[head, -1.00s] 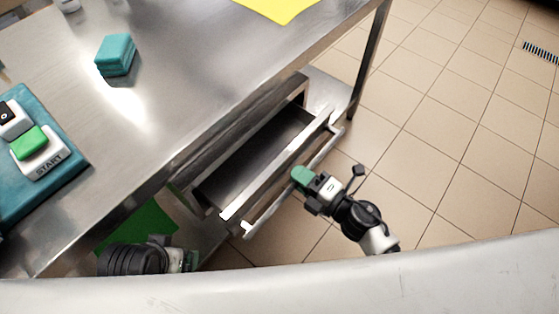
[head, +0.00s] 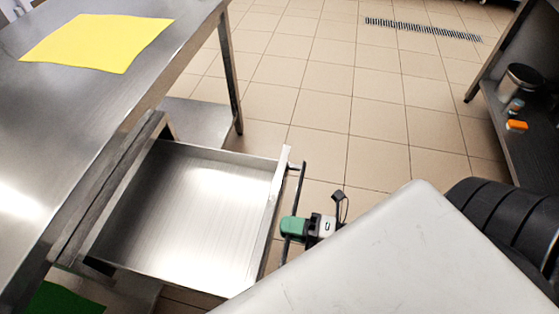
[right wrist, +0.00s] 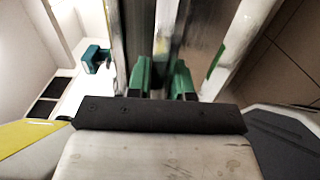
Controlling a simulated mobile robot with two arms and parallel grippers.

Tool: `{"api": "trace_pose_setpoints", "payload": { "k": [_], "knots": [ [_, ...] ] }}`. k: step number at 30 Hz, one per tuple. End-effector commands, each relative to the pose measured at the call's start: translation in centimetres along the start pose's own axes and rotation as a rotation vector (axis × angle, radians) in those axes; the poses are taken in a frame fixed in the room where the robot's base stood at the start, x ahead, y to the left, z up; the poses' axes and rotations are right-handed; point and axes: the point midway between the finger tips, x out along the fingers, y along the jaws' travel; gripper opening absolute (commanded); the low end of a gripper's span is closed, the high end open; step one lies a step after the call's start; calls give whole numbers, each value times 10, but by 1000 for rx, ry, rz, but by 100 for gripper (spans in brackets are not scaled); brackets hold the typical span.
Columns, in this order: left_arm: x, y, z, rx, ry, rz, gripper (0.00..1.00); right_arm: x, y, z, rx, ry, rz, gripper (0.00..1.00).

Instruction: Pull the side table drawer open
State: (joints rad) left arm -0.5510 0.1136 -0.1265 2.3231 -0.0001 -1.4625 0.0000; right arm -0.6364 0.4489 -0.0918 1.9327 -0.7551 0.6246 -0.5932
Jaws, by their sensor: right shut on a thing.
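The side table (head: 70,125) is steel, at the left of the head view. Its drawer (head: 190,215) is pulled well out to the right, and its bare metal inside shows empty. A bar handle (head: 298,185) runs along the drawer's front. My right gripper (head: 292,228) has green fingertips and is shut on the handle from the floor side. In the right wrist view, the two green fingers of my right gripper (right wrist: 161,82) close around the bar; the exact contact is partly hidden. My left gripper is not in view.
A yellow sheet (head: 98,43) lies on the tabletop. A green sheet (head: 62,299) shows below the table at bottom left. Tiled floor (head: 390,155) is clear beyond the drawer. A dark shelf (head: 535,140) at the right holds a pot (head: 522,80) and an orange item (head: 516,125).

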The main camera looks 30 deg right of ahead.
Motion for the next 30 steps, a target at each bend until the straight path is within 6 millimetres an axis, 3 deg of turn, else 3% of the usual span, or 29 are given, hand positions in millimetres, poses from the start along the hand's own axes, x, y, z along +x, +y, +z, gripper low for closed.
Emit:
{"api": "trace_pose_setpoints", "payload": {
  "k": [11, 12, 16, 26, 30],
  "knots": [
    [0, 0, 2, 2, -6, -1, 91, -2, 0, 0, -1, -1, -1, 0],
    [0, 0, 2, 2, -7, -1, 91, -2, 0, 0, -1, -1, -1, 26],
    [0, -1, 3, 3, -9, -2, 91, -2, 0, 0, -1, -1, -1, 46],
    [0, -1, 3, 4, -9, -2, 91, -4, 0, 0, 1, 0, -1, 47],
    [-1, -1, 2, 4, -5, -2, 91, -20, -1, 0, 2, -1, -4, 47]
  ]
}}
